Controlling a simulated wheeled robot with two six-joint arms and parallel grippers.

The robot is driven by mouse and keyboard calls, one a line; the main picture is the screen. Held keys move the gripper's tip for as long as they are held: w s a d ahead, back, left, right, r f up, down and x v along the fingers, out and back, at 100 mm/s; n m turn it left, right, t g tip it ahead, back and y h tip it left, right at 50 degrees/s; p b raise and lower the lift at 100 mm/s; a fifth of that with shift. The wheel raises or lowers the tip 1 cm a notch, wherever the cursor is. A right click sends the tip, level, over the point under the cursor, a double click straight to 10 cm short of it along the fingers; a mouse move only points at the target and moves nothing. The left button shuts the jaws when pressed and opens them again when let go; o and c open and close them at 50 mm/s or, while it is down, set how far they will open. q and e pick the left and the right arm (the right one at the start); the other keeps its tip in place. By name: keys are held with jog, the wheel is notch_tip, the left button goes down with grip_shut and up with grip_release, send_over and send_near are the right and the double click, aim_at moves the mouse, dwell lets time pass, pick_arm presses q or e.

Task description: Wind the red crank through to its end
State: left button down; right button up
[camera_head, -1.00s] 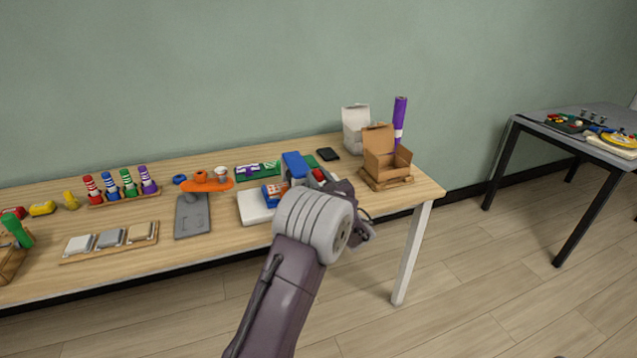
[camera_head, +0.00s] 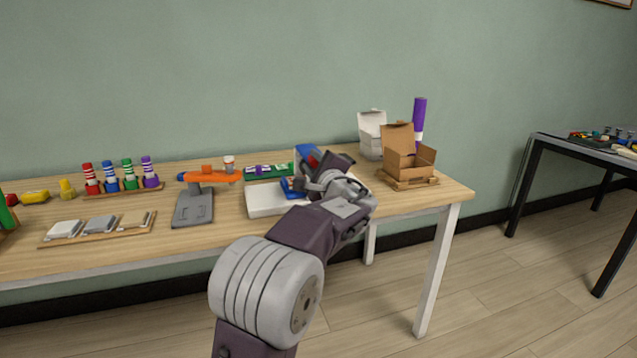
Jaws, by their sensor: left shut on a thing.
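The crank device stands on the wooden table, with a white base (camera_head: 264,199) and a blue upper part (camera_head: 306,151). My left gripper (camera_head: 325,172) reaches over the right side of the device and is shut. How far the crank is turned cannot be seen. My right gripper is not in view.
An orange-topped grey stand (camera_head: 192,207) is left of the device. Several striped markers stand in a rack (camera_head: 122,188). An open cardboard box (camera_head: 408,163) and a white box (camera_head: 372,137) are to the right. A second table (camera_head: 575,150) is at far right.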

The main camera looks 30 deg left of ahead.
pick_arm(q)
jog(key=shift+s+a+f+n+b, duration=0.35)
jog(key=shift+n+b, duration=0.8)
jog(key=shift+b, duration=0.6)
jog(key=shift+s+a+f+n+b, duration=0.25)
jog(key=shift+f+n+b, duration=0.25)
jog(key=shift+n+b, duration=1)
jog(key=shift+s+a+f+n+b, duration=0.3)
jog(key=shift+n+b, duration=0.55)
jog(key=shift+b, duration=1.2)
jog(key=shift+d, duration=0.1)
jog(key=c, duration=1.5)
grip_release()
jog(key=o, duration=0.3)
jog(key=shift+f, duration=0.15)
jog(key=v, duration=0.9)
